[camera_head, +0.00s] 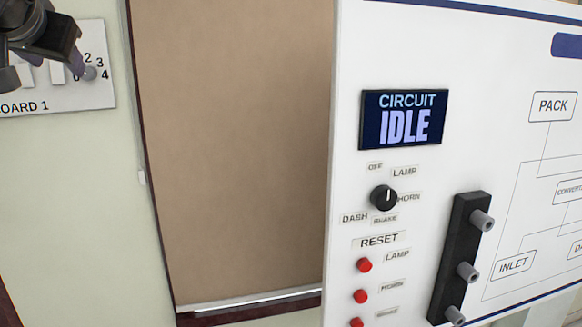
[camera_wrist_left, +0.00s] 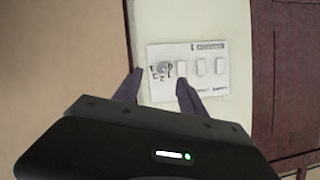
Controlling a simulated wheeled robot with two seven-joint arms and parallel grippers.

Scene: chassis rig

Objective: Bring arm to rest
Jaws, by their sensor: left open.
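My left gripper (camera_head: 54,60) shows at the top left of the head view, in front of the white Board 1 panel (camera_head: 62,97). In the left wrist view its two fingers (camera_wrist_left: 158,88) are spread apart with nothing between them. The panel (camera_wrist_left: 215,106) lies beyond the fingertips in that view, with a dial knob (camera_wrist_left: 167,70) and several white switches. The knob (camera_head: 89,73) also shows beside the gripper in the head view. I cannot tell whether a finger touches the panel. My right gripper is not in view.
A white circuit panel at the right has a display (camera_head: 403,119) reading "CIRCUIT IDLE", a black selector knob (camera_head: 383,197), several red reset buttons (camera_head: 364,265) and a black socket block (camera_head: 459,255). A brown board (camera_head: 235,150) stands between the two panels.

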